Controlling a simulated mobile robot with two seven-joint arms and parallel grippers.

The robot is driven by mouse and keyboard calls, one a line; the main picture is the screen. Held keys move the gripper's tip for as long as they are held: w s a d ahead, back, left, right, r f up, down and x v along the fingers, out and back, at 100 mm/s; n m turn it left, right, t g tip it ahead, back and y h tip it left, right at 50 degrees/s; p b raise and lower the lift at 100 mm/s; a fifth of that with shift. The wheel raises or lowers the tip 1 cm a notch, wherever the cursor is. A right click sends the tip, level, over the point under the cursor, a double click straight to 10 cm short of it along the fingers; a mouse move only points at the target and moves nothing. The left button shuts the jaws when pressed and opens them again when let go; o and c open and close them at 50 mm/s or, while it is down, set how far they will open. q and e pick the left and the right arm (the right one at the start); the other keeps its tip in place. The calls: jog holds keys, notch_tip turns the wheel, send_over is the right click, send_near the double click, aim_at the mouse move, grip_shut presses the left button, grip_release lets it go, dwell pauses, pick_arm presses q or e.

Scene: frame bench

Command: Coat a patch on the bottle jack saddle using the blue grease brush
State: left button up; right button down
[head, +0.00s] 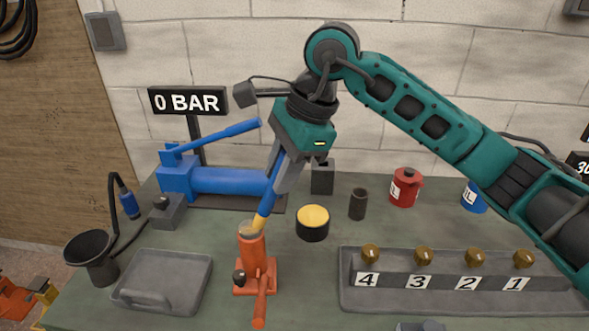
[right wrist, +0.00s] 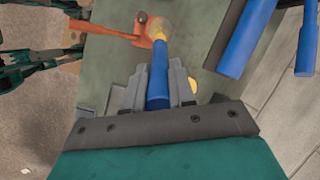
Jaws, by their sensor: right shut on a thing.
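My right gripper (head: 277,172) is shut on the blue grease brush (head: 268,198), which points down and to the left. The brush has a blue handle and a yellow lower end. The orange bottle jack (head: 254,264) stands upright below it, with its round saddle (head: 250,229) on top. The brush's lower end overlaps the saddle's right edge in the head view; I cannot tell whether they touch. In the right wrist view the blue handle (right wrist: 158,88) lies between the fingers, and a tan round end shows beyond it, over the jack (right wrist: 134,34). My left gripper is not seen.
A black tin with a yellow top (head: 313,222) stands right of the jack. A grey tray (head: 180,264) lies left of it. A blue pump (head: 225,181) is behind, under a "0 BAR" sign (head: 188,101). A numbered rack (head: 390,303) with several brown knobs fills the right front.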

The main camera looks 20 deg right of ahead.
jog(key=shift+w+a+f, duration=0.1)
jog(key=shift+w+a, duration=0.1)
jog(key=shift+a, duration=0.65)
jog(key=shift+w+a, duration=0.2)
jog(key=shift+a, duration=0.65)
jog(key=shift+s+d+r+b, duration=0.15)
jog(key=shift+s+d+b, duration=0.05)
jog(key=shift+d, duration=0.6)
jog(key=shift+s+d+r+b, duration=0.1)
jog(key=shift+s+d+b, duration=0.1)
jog(key=shift+d, duration=1.85)
jog(key=b, duration=0.1)
send_over(263, 199)
jog(key=shift+a+f, duration=0.1)
jog(key=shift+f, duration=0.05)
